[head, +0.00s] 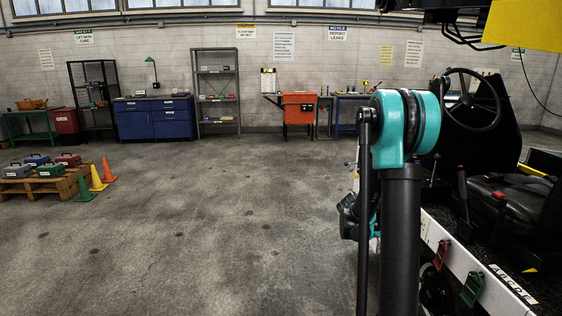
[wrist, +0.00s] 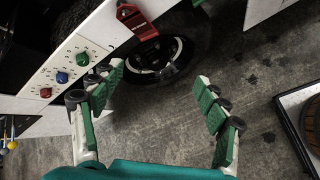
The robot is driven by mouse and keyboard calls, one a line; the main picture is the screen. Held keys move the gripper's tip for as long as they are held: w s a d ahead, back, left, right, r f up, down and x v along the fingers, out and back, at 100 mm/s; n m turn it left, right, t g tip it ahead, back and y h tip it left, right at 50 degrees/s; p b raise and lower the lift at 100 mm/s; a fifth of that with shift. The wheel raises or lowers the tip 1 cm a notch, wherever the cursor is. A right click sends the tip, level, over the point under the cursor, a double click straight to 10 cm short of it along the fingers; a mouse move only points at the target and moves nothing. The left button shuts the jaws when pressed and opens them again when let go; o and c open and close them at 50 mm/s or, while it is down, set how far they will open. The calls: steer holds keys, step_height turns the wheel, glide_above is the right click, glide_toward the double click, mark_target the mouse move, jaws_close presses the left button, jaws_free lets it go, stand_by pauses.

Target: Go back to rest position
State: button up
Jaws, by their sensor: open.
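My gripper (wrist: 160,95) is open and empty in the wrist view, its green-padded fingers spread wide apart. Below it are bare concrete and a black wheel (wrist: 155,50) of the belt loader. The loader's white side panel (wrist: 62,62) lies just left of the fingers, with red, blue and green knobs. A red handle (wrist: 137,18) hangs above the wheel. In the head view the belt loader (head: 480,275) stands at the right, with a steering wheel (head: 472,100), a seat, and red and green handles on its side. My teal-jointed arm rises in front of it and hides part of it.
A pallet (head: 45,187) with several toolboxes stands at the left, beside green, yellow and orange cones. A blue cabinet (head: 155,120), shelves and an orange cart (head: 298,106) line the back wall. The middle floor is clear. A dark-edged tray (wrist: 298,115) lies right of my gripper.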

steer(key=s+a+m+t+y, duration=0.1)
steer(key=s+a+m+y, duration=0.4)
steer(key=s+a, duration=0.6)
steer(key=s+a+f+m+t+y, duration=0.1)
steer(key=s+a+m+y, duration=0.3)
steer(key=s+a, duration=0.7)
steer(key=shift+s+a+m+t+y, duration=0.3)
steer(key=shift+s+m+t+y, duration=0.1)
steer(key=shift+s+t+y, duration=0.15)
steer(key=shift+f, duration=0.1)
